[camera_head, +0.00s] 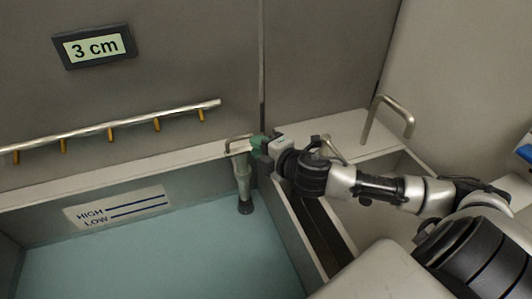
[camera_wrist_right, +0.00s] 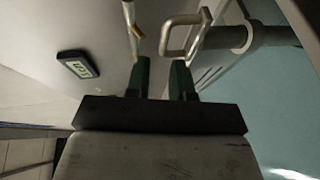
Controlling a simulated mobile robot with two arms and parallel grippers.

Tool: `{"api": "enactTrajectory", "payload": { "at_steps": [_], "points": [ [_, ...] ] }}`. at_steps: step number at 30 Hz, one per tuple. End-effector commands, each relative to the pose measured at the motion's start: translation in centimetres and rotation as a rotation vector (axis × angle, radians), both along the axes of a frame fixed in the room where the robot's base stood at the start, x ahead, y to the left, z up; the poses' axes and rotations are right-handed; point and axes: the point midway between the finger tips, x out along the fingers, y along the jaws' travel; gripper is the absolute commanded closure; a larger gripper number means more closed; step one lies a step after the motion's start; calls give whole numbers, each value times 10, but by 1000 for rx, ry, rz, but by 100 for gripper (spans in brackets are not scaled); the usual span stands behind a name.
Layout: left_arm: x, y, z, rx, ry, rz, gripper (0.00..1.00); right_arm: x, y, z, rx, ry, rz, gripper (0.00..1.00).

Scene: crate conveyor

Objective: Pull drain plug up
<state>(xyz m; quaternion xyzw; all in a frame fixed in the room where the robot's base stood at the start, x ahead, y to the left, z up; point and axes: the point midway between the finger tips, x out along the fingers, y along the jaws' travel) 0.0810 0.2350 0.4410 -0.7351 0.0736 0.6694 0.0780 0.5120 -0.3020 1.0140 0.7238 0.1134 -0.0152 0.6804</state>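The drain plug is a pale upright pipe (camera_head: 242,178) with a dark foot (camera_head: 246,207) in the water, at the basin's back right corner. A metal loop handle (camera_head: 237,138) tops it; the handle also shows in the right wrist view (camera_wrist_right: 168,53). My right gripper (camera_head: 256,143) has green fingers and is just right of the handle. In the right wrist view its fingers (camera_wrist_right: 160,65) are apart with an empty gap. The handle's near bar lies just beyond the right-hand fingertip; whether they touch I cannot tell. My left gripper is out of view.
The basin (camera_head: 60,196) holds teal water, with a HIGH/LOW level label (camera_head: 120,207) on its back wall. A display (camera_head: 94,46) reads 3 cm. A pipe with brass nozzles (camera_head: 110,130) runs along the wall. A bent metal handle (camera_head: 390,112) stands at right.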

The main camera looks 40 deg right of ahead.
Motion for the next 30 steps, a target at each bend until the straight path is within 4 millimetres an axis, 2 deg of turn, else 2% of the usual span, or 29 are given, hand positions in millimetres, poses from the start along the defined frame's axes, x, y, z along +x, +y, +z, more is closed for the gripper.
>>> {"api": "enactTrajectory", "payload": {
  "at_steps": [3, 9, 30],
  "points": [
    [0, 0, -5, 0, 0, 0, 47, -15, -3, 0, -2, 4, -1, 78],
    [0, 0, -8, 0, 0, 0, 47, -26, -4, 4, -1, 0, 0, 78],
    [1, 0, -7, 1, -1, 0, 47, -28, -4, 5, 1, 0, 0, 78]
  ]
}}
